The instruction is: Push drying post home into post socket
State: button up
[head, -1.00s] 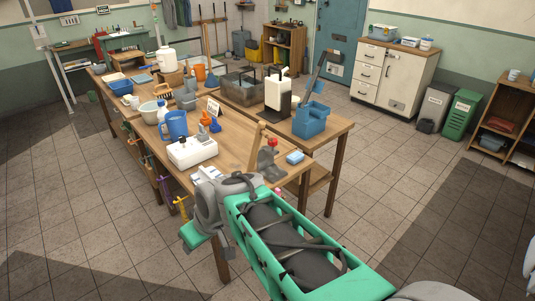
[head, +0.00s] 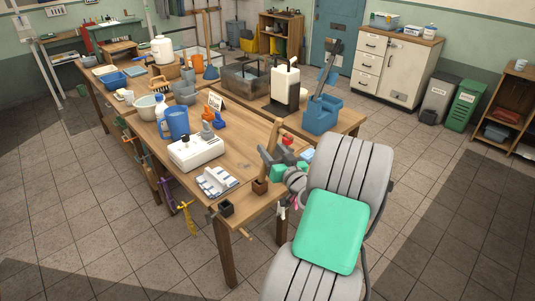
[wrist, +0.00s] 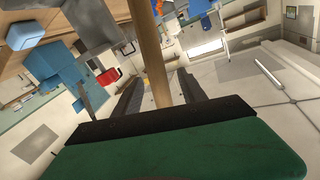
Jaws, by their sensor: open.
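The drying post (head: 275,136) is a wooden rod at the near right corner of the workbench, leaning slightly in the head view. Its lower part meets a small brown block (head: 260,187), which looks like the post socket; how deep it sits is unclear. My gripper (head: 268,161) is beside the post, partly hidden by my arm. In the wrist view the post (wrist: 160,60) runs between the two dark fingers of my gripper (wrist: 159,78), which are open. Whether a finger touches it is unclear. The socket is not clearly visible in the wrist view.
A small black open box (head: 227,208) sits at the bench's near edge. A striped cloth stack (head: 217,181) and a white box (head: 195,151) lie left of the post. A blue caddy (head: 322,115) stands behind it. Open floor (head: 120,240) lies at the left.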

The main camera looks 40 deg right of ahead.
jog(key=p+x, duration=0.1)
jog(key=x, duration=0.2)
jog(key=shift+w+d, duration=0.15)
jog(key=shift+w, duration=0.2)
jog(key=shift+c, duration=0.6)
grip_shut()
